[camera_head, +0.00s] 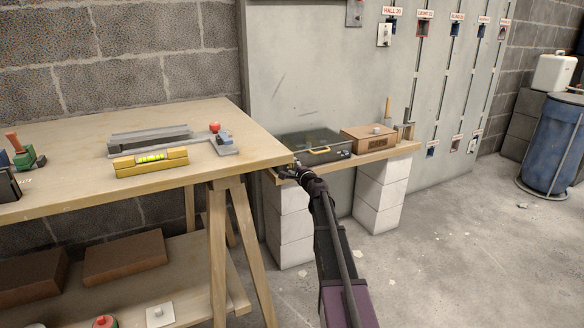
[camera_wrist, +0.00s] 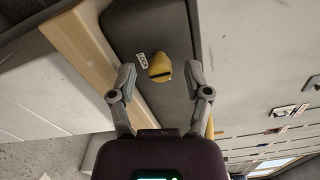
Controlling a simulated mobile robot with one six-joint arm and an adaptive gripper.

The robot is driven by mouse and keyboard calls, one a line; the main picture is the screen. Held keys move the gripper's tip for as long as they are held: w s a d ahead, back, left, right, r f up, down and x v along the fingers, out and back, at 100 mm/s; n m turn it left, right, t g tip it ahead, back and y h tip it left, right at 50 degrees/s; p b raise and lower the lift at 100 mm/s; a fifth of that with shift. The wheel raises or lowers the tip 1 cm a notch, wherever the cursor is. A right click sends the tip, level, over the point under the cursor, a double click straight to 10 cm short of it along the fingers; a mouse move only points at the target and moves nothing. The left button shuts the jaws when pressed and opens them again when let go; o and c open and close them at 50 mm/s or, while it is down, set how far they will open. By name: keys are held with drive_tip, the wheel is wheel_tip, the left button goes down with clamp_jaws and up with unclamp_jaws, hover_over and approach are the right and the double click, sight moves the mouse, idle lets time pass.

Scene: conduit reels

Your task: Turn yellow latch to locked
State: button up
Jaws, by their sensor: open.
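The yellow latch (camera_wrist: 160,68) is a rounded knob with a dark slot, on the dark face of a case (camera_wrist: 150,28). A small white label (camera_wrist: 143,60) beside it seems to read LOCK. My gripper (camera_wrist: 162,77) is open, one finger at each side of the latch in the picture; contact cannot be made out. My gripper (camera_head: 297,170) is at the case's left front end, and the latch cannot be made out there.
A wooden workbench (camera_head: 60,192) stands close left of my arm, bearing a yellow spirit level (camera_head: 150,162). A wooden box (camera_head: 368,138) sits right of the case on the shelf (camera_head: 385,153), which rests on pale blocks (camera_head: 380,192). The floor at right is mostly clear.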

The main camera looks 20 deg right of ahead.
drive_tip(key=s, duration=1.1)
drive_tip(key=shift+s+d, duration=0.15)
drive_tip(key=shift+d, duration=0.05)
